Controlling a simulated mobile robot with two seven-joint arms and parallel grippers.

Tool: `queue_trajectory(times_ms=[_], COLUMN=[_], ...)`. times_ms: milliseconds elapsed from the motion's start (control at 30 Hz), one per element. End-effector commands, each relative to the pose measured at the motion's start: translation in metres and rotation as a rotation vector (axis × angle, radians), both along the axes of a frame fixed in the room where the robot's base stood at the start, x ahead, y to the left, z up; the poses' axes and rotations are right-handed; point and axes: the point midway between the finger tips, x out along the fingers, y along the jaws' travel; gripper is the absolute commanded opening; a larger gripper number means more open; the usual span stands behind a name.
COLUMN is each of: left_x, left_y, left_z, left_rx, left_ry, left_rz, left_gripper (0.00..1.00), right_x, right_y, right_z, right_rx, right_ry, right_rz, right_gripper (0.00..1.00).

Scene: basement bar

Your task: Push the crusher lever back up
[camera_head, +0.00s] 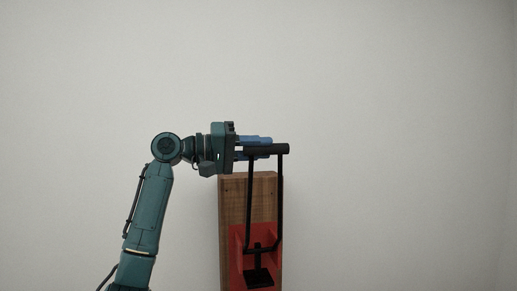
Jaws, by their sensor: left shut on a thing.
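The can crusher (236,240) is a red body with black metal parts on an upright wooden board (236,195) at the lower middle of the head view. Its black lever (281,195) stands up, with two side bars rising above the board to a black crossbar handle (280,149). My left gripper (258,147) comes in from the left, level with the handle, with its blue fingers shut on the handle's left part. The fingers hide part of the handle. The crusher's lower end is cut off by the frame edge. My right gripper is not in view.
A plain pale wall (400,120) fills the background. The space to the right of the crusher and above it is clear. No other objects show.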

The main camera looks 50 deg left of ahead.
Motion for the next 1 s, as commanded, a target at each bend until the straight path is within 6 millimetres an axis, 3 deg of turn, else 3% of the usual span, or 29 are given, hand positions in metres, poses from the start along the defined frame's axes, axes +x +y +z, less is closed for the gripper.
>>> queue_trajectory(times_ms=[100, 133, 367, 733, 1000], left_x=[0.0, 0.001, 0.0, -0.008, -0.058], left_y=[0.002, 0.002, 0.001, 0.004, 0.025], left_z=[0.0, 0.0, 0.0, -0.002, -0.004], left_rx=[0.0, 0.0, 0.0, 0.0, -0.001], left_ry=[-0.002, -0.002, 0.0, 0.0, -0.003], left_rz=[0.006, 0.006, 0.004, 0.003, 0.004], left_gripper=[0.0, 0.26, 0.45, 0.45, 0.45], right_x=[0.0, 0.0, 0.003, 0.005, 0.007], right_y=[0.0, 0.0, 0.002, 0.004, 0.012], right_z=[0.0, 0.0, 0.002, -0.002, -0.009], right_rx=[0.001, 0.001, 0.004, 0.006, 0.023], right_ry=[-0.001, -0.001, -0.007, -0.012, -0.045], right_rz=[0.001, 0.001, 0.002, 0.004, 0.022], right_gripper=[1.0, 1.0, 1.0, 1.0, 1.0])
